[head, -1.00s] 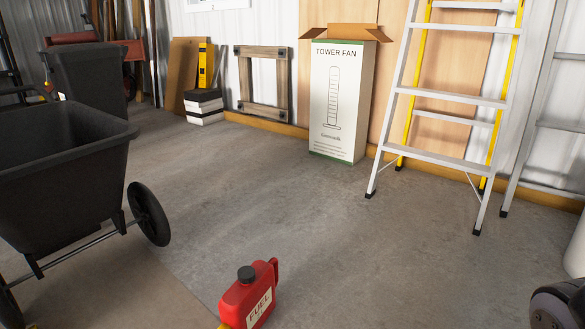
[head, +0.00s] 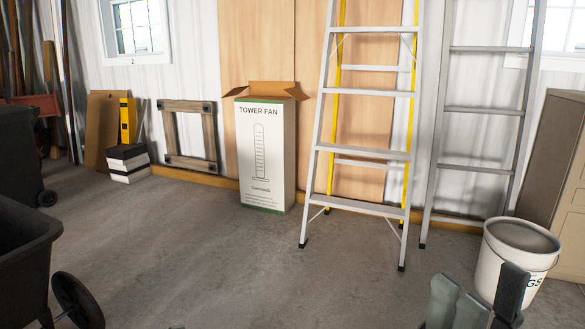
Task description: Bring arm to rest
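My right gripper (head: 478,302) shows at the bottom right of the head view, its grey-green and dark finger parts pointing up. The bottom edge cuts it off, and I cannot tell how far its fingers are apart. No held object shows at it. It appears in front of a white bucket (head: 500,262), overlapping its lower part in the picture.
A stepladder (head: 362,151) and a grey ladder (head: 478,110) stand at the wall, with a tower fan box (head: 262,160) left of them. A black cart (head: 22,250) is at the left edge. The middle floor is clear.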

